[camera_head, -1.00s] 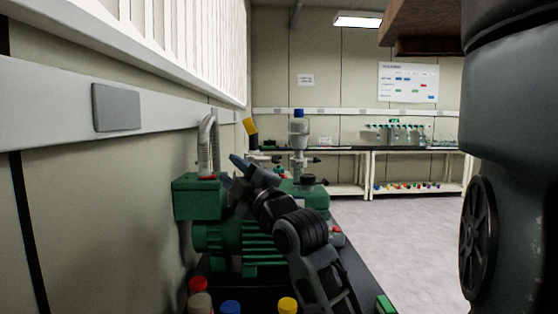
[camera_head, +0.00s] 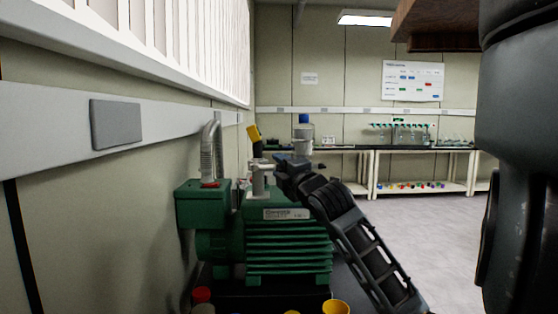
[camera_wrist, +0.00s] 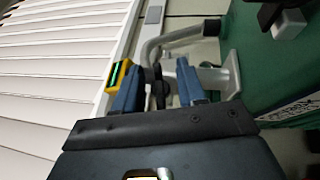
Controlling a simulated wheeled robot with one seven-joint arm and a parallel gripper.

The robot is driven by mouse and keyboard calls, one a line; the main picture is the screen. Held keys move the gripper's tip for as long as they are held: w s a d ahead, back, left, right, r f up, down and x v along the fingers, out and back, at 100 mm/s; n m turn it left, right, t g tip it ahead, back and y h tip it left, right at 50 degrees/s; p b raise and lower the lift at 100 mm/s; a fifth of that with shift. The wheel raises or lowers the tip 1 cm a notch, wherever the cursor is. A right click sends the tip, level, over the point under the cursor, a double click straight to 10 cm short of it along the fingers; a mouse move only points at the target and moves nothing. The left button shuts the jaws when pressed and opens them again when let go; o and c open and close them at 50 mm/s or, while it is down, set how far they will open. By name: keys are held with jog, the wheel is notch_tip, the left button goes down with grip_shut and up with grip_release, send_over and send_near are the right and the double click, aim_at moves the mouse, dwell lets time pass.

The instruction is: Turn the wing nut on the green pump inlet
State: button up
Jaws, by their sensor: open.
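The green pump (camera_head: 288,255) stands on the dark bench along the left wall. Its grey metal inlet fitting (camera_head: 261,180) rises from the top, and also shows in the wrist view (camera_wrist: 215,80). My gripper (camera_head: 279,161) is at the height of the fitting's upper part, just right of it. In the wrist view its two blue fingers (camera_wrist: 158,68) are apart. A dark, narrow part, perhaps the wing nut (camera_wrist: 158,92), shows between them; whether the fingers touch it is unclear. In the head view my gripper hides the wing nut.
A ribbed metal hose (camera_head: 211,152) bends down to a green box (camera_head: 203,205) left of the pump. Red (camera_head: 202,295) and yellow (camera_head: 336,307) caps stand in front. A yellow-topped object (camera_head: 254,138) is behind. The floor at right is clear.

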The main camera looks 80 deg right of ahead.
jog(key=shift+w+d+r, duration=0.1)
jog(key=shift+w+d, duration=0.3)
jog(key=shift+d, duration=0.05)
grip_shut()
